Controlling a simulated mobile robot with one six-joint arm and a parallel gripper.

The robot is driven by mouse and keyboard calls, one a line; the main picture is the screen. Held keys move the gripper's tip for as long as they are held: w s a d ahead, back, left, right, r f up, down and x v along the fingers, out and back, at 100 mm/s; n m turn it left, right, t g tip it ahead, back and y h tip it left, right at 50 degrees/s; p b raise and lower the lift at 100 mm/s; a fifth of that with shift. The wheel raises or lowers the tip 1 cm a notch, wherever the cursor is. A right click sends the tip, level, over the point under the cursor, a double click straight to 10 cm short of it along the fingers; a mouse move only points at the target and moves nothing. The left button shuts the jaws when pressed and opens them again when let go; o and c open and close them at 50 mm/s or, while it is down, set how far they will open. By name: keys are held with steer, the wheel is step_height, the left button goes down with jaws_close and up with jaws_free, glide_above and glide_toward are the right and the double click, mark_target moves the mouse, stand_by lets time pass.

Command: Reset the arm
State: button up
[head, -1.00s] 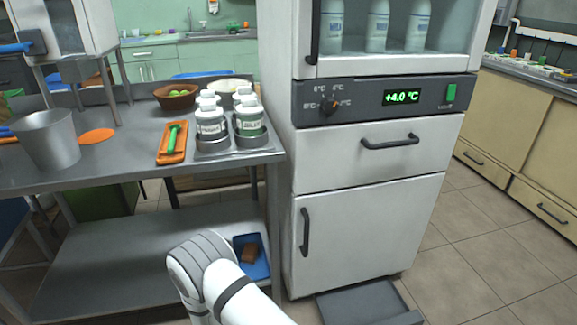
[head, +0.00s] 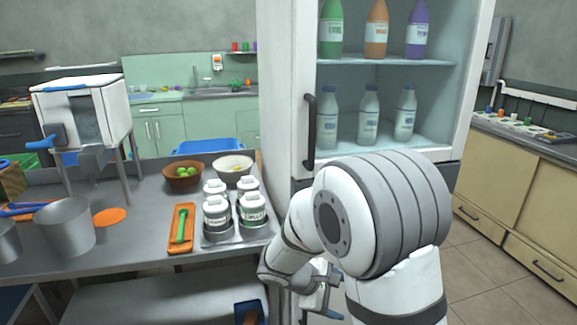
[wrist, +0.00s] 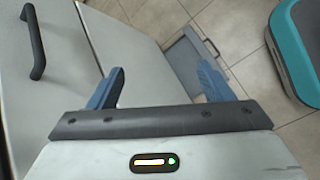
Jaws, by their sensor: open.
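My arm is folded in front of the white fridge (head: 288,130) at the right of centre in the head view, hiding its lower front. My gripper (head: 322,288) hangs low beside the arm in the head view, partly hidden. In the wrist view my gripper (wrist: 160,85) has two blue fingers spread wide apart with nothing between them. Beyond them are the fridge's lower front with a dark handle (wrist: 34,42) and the tiled floor.
The metal table (head: 130,262) at left bears a tray of lidded jars (head: 217,214), an orange tray (head: 181,243), bowls (head: 183,176) and a metal bucket (head: 64,228). Tiled floor is open at right.

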steer(key=s+d+r+m+y+p, duration=0.1)
steer(key=s+r+m+y+p, duration=0.3)
steer(key=s+r, duration=0.5)
steer(key=s+d+r+m+y+p, duration=0.2)
steer(key=s+r+m+p, duration=0.6)
steer(key=r, duration=0.8)
steer(key=shift+s+d+m+y+p, duration=0.2)
steer(key=shift+s+m+y+p, duration=0.2)
steer(key=shift+s+m+y, duration=0.55)
steer(key=shift+n+y, duration=0.25)
steer(key=shift+y, duration=0.2)
steer(key=shift+c, duration=0.3)
